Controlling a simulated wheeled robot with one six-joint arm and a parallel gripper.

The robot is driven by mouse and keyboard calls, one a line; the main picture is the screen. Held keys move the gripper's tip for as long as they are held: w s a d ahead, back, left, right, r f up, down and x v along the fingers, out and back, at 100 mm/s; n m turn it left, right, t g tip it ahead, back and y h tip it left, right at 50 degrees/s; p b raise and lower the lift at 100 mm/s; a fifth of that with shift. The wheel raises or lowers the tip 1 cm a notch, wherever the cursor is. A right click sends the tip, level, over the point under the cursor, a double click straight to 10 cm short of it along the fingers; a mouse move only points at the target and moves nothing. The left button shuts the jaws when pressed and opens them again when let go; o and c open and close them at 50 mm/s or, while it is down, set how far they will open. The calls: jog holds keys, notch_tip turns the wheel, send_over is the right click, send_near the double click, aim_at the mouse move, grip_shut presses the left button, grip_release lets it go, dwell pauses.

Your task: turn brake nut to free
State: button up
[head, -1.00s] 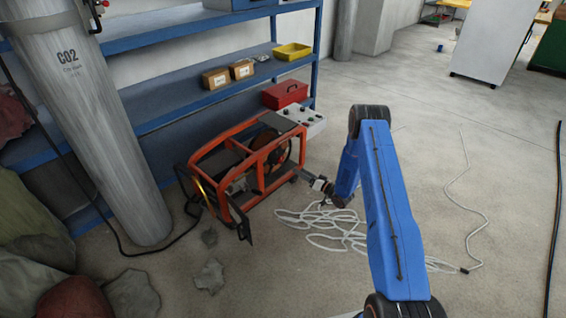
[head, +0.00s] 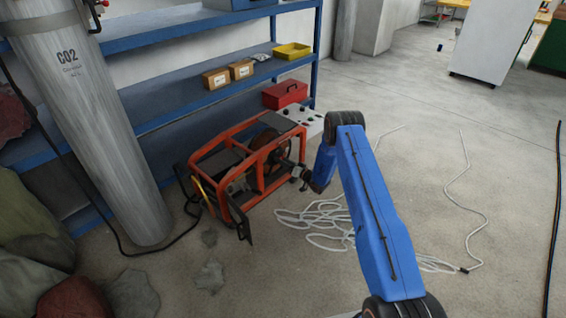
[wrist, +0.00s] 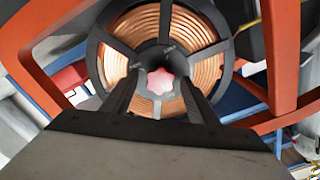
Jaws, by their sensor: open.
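A spool of copper-coloured wire (wrist: 206,72) with a dark spoked flange fills the middle of the wrist view. A small pinkish, lobed shape (wrist: 160,82) at its hub looks like the brake nut. My gripper (wrist: 160,93) is open, its two dark fingers pointing at the hub on either side of that shape. I cannot tell whether they touch it. In the head view the spool (head: 266,138) sits inside an orange frame (head: 238,196), with my gripper (head: 292,168) at the frame's right side. The nut is hidden there.
Orange frame bars (wrist: 286,50) stand close on both sides of my gripper. Blue shelving (head: 190,110) stands behind, with a red toolbox (head: 285,95) on it. White cable (head: 320,222) lies loose on the floor. A CO2 cylinder (head: 100,130) stands at left.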

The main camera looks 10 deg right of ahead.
jog(key=c, duration=1)
jog(key=shift+c, duration=0.2)
jog(key=shift+n, duration=0.4)
jog(key=n, duration=2.6)
jog(key=shift+s+a+f, duration=0.1)
